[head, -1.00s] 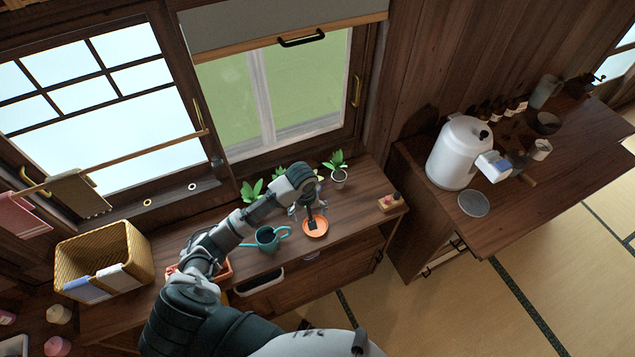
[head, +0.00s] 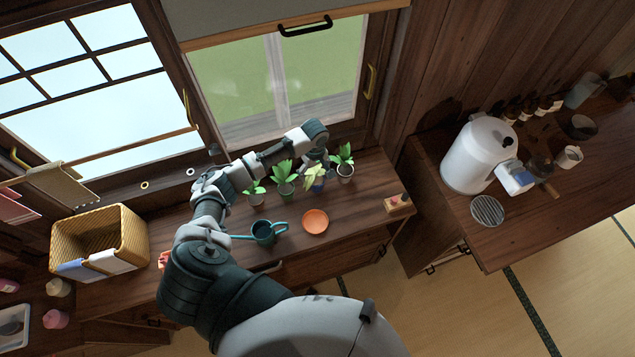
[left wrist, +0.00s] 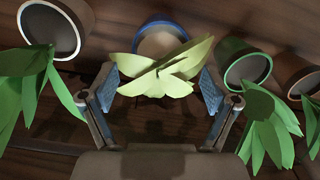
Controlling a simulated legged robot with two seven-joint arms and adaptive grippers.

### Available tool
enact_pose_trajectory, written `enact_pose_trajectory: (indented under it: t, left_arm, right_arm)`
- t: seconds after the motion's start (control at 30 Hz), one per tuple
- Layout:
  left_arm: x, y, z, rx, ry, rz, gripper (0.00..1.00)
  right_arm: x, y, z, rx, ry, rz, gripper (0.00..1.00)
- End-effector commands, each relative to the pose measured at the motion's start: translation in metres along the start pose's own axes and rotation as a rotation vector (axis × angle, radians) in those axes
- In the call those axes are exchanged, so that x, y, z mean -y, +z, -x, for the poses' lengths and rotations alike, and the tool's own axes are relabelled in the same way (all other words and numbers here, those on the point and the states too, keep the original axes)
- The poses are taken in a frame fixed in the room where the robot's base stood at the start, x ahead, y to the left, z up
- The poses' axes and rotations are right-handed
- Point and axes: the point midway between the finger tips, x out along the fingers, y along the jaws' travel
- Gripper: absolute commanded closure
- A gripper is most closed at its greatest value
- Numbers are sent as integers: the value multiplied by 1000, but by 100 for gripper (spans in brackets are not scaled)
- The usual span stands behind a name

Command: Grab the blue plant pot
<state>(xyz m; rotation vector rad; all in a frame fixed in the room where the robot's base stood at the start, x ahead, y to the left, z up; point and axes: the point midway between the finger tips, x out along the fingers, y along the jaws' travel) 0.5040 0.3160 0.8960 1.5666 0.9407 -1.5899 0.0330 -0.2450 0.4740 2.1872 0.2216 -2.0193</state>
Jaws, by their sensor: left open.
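The blue plant pot (head: 318,188) stands in the row of potted plants on the wooden counter below the window. It holds a pale yellow-green plant (head: 314,177). In the left wrist view, the blue rim of the pot (left wrist: 158,23) shows behind the plant's leaves (left wrist: 165,72). My left gripper (head: 318,160) is at this plant, on its window side in the head view. In the left wrist view, my left gripper (left wrist: 160,90) is open, with a finger on either side of the leaves. I cannot tell whether the fingers touch the pot. My right gripper is not in view.
A teal watering can (head: 265,233) and an orange saucer (head: 315,221) are in front. A small wooden block (head: 398,204) lies to the right, a wicker basket (head: 98,240) to the left.

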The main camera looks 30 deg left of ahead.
Motion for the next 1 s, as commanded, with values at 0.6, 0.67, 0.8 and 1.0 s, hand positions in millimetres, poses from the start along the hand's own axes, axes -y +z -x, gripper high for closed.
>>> enact_pose_trajectory:
  t: [0.6, 0.67, 0.8, 1.0]
  left_arm:
    - [-4, 4, -54, -2, 0, -2, 13]
    - [-3, 4, -54, -1, 0, -1, 13]
    - [-3, 4, -54, -1, 0, -1, 43]
    - [-3, 3, -54, -1, -1, -1, 85]
  right_arm:
    - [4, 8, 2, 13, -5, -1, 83]
    - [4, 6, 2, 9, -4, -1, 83]
    - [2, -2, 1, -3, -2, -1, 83]
    - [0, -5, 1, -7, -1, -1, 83]
